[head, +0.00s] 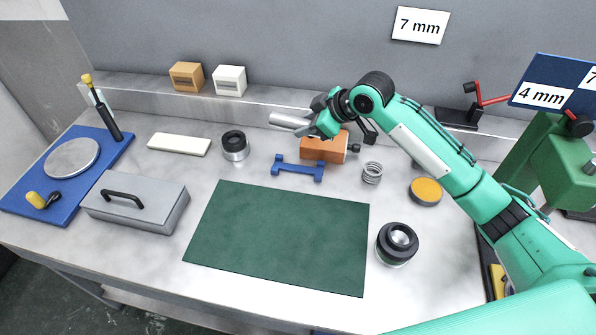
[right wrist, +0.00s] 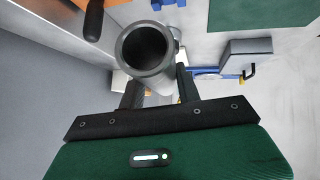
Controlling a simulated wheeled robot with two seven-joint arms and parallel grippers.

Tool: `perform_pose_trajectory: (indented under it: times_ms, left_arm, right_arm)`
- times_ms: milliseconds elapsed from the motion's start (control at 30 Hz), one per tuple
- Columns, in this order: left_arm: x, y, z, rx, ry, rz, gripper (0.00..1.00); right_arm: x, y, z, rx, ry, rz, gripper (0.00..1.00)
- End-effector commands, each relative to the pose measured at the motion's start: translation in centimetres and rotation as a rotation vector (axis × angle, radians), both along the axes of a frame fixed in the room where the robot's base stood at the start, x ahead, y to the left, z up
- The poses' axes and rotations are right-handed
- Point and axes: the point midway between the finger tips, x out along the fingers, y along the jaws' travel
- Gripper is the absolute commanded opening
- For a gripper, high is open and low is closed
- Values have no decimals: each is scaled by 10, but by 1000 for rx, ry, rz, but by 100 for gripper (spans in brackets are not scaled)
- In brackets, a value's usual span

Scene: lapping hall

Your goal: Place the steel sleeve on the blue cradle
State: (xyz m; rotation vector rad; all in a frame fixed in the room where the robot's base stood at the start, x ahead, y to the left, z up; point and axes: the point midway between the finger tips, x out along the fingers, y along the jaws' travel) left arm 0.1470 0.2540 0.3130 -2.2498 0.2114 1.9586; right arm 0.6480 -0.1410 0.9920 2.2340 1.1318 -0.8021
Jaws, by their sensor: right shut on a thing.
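The steel sleeve (head: 287,119) is a plain grey tube, held lying roughly level above the back of the bench. My right gripper (head: 322,117) is shut on it near its right end. In the right wrist view the sleeve (right wrist: 148,48) points its dark open bore at the camera, between the fingers of my right gripper (right wrist: 158,88). The blue cradle (head: 298,169) stands empty on the bench behind the green mat, below the sleeve and nearer the front. The sleeve is apart from it. My left gripper is not in view.
An orange-brown block (head: 324,149) with a black knob stands close behind the cradle, under my gripper. A spring (head: 372,173) and an orange-topped tin (head: 425,191) are to the right. A black-topped steel cup (head: 235,146) stands left. The green mat (head: 280,236) is clear.

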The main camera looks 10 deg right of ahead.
Motion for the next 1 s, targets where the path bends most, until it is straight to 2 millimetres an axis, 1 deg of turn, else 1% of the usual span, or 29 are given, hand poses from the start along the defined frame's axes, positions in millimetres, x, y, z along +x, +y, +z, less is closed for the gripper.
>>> perform_pose_trajectory:
  times_ms: [33, 100, 233, 367, 467, 567, 900, 1000]
  left_arm:
    - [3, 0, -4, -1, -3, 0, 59]
    - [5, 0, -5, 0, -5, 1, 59]
    - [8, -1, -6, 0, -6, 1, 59]
    - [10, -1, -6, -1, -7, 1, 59]
    - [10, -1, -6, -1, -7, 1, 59]
    - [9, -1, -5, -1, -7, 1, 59]
    - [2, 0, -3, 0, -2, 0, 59]
    - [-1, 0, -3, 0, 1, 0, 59]
  right_arm:
    - [6, 1, 9, -4, -10, 29, 0]
    - [11, 2, 21, -6, -14, 69, 0]
    - [16, 4, 39, -11, -22, 124, 0]
    - [19, 5, 48, -13, -25, 155, 0]
    - [19, 6, 47, -12, -22, 164, 0]
    - [19, 6, 31, -14, -18, 168, 0]
    - [18, 6, -59, -12, -18, 165, 0]
    - [19, 6, -81, -13, -20, 164, 0]
